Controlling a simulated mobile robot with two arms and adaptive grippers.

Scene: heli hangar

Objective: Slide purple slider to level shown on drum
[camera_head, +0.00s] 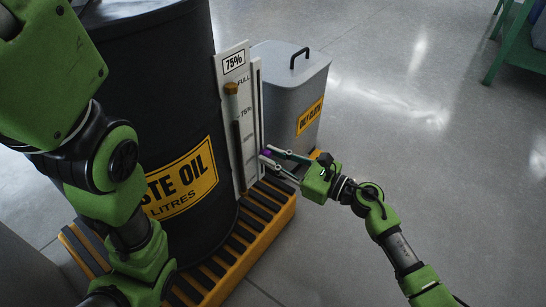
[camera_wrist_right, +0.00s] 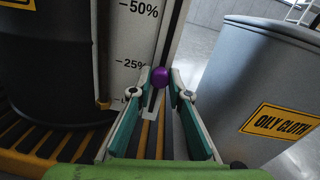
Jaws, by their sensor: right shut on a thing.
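The purple slider (camera_head: 266,153) is a small ball on the slot of a white gauge board (camera_head: 242,165) beside the black waste oil drum (camera_head: 165,75). A card reading 75% (camera_head: 234,62) tops the board. In the right wrist view the purple slider (camera_wrist_right: 160,77) sits near the low end of the scale, about level with or just below the 25% mark. My right gripper (camera_head: 273,158) is shut on it, one finger on each side (camera_wrist_right: 161,80). My left arm crosses the left of the head view; its gripper does not show.
A grey oily cloth bin (camera_head: 300,75) stands close behind the board. The drum stands on a yellow and black slatted pallet (camera_head: 258,238). An orange-topped tube (camera_head: 231,88) runs along the board. The floor at right is clear; a green stand (camera_head: 515,45) is far off.

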